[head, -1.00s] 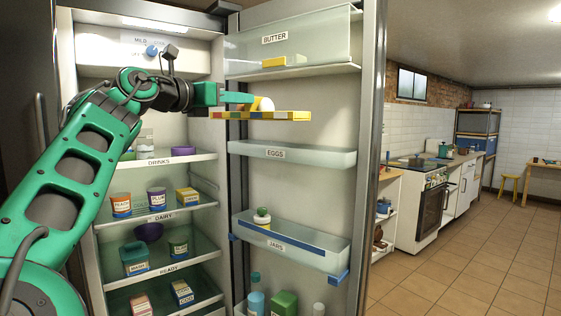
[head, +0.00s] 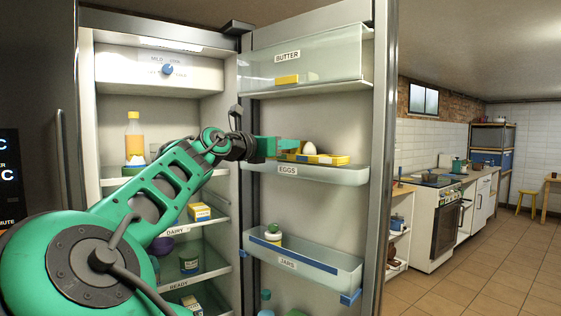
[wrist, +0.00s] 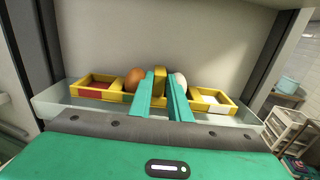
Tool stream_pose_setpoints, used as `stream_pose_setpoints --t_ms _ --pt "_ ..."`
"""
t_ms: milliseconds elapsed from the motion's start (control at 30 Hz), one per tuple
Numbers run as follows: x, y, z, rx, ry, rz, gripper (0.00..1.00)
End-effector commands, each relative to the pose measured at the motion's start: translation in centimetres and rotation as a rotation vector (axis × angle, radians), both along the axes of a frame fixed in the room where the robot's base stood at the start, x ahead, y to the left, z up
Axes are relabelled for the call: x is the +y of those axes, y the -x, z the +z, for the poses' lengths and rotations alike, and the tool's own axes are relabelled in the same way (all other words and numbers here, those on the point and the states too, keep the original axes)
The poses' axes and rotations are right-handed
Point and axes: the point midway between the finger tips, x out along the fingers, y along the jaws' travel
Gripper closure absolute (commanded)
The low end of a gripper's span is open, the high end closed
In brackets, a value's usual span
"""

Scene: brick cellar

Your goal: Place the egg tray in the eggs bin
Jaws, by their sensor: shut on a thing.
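The yellow egg tray (head: 336,160) is at the eggs bin (head: 325,177), the clear door shelf labelled EGGS, low within or just over its rim; I cannot tell if it touches the bottom. My gripper (head: 297,146) reaches it from the left. In the wrist view the green fingers (wrist: 162,90) are shut on the tray's raised yellow middle. A brown egg (wrist: 134,80) sits left of the fingers and a white egg (wrist: 180,82) right of them, partly hidden. The tray's outer compartments hold no eggs. The bin's clear wall (wrist: 60,112) shows around the tray.
The butter bin (head: 340,62) is above, with a yellow block (head: 288,79) in it. The jars bin (head: 310,262) is below, holding a green-capped jar (head: 273,236). The fridge shelves stand left of the door. Open floor (head: 480,250) lies to the right.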

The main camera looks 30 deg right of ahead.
Motion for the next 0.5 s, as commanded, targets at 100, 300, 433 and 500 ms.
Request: stream_pose_setpoints --t_ms 100,300,433,500 --pt "0.1 0.0 -1.3 0.002 0.0 0.0 1.0" --pt "0.1 0.0 -3.6 0.0 0.001 -0.001 1.0" --pt "0.1 0.1 -3.7 -0.001 0.001 -0.001 1.0" --pt "0.1 0.0 -3.7 -0.001 0.001 0.0 1.0"
